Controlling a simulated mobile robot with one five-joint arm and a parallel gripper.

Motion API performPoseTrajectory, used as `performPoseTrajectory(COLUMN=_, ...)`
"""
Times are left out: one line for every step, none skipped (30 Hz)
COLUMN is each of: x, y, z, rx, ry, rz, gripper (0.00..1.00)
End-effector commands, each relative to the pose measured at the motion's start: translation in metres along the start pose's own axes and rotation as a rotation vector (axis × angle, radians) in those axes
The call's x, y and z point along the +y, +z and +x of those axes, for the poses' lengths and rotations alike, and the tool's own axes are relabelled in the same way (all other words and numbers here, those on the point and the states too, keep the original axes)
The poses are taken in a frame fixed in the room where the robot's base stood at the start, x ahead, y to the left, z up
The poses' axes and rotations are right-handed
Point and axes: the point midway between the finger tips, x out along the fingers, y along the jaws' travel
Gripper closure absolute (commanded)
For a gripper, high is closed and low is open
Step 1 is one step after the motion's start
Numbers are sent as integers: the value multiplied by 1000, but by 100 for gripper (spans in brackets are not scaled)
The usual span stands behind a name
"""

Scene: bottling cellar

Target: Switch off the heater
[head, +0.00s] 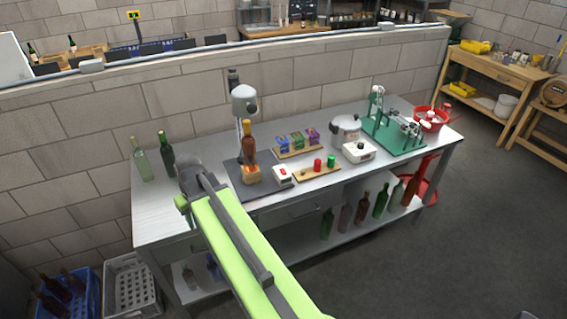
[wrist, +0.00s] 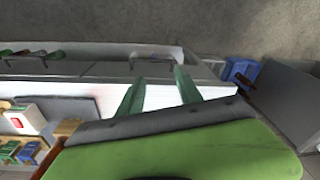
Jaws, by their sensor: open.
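Two white boxes could be the heater. One, with a red switch (head: 282,173), stands at the front of the table, right of the bottle press; it also shows at the left of the wrist view (wrist: 28,119). The other, with a dark knob (head: 359,151), stands in front of a lidded metal pot (head: 346,128). I cannot tell switch positions. My gripper (wrist: 159,76) is open and empty, its green fingers over the table's front left part. In the head view my arm mostly hides it; it is left of both boxes.
The press (head: 244,102) holds a brown bottle (head: 249,143) on a dark mat. A wooden tray (head: 317,172) with red and green pieces lies right of the red-switch box. Two green bottles (head: 167,154) stand back left. Crates (head: 131,286) are on the floor.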

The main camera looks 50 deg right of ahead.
Motion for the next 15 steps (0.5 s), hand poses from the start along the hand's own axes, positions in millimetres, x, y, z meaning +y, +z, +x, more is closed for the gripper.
performPoseTrajectory(x=59, y=-25, z=-29, rx=39, ry=1, rz=55, gripper=58)
performPoseTrajectory(x=92, y=-34, z=-38, rx=66, ry=3, rz=79, gripper=58)
performPoseTrajectory(x=136, y=-42, z=-50, rx=101, ry=8, rz=109, gripper=58)
performPoseTrajectory(x=170, y=-46, z=-58, rx=125, ry=14, rz=132, gripper=58)
performPoseTrajectory(x=201, y=-48, z=-67, rx=149, ry=21, rz=153, gripper=58)
performPoseTrajectory(x=243, y=-47, z=-78, rx=179, ry=33, rz=179, gripper=58)
performPoseTrajectory(x=272, y=-45, z=-85, rx=200, ry=43, rz=198, gripper=58)
performPoseTrajectory(x=298, y=-42, z=-92, rx=218, ry=52, rz=214, gripper=58)
performPoseTrajectory(x=329, y=-37, z=-100, rx=240, ry=65, rz=233, gripper=58)
performPoseTrajectory(x=348, y=-33, z=-105, rx=252, ry=74, rz=245, gripper=58)
performPoseTrajectory(x=366, y=-29, z=-109, rx=264, ry=83, rz=255, gripper=58)
performPoseTrajectory(x=383, y=-24, z=-113, rx=276, ry=92, rz=266, gripper=58)
performPoseTrajectory(x=394, y=-20, z=-116, rx=282, ry=97, rz=272, gripper=58)
performPoseTrajectory(x=401, y=-18, z=-117, rx=288, ry=101, rz=277, gripper=58)
performPoseTrajectory(x=408, y=-15, z=-118, rx=293, ry=105, rz=281, gripper=58)
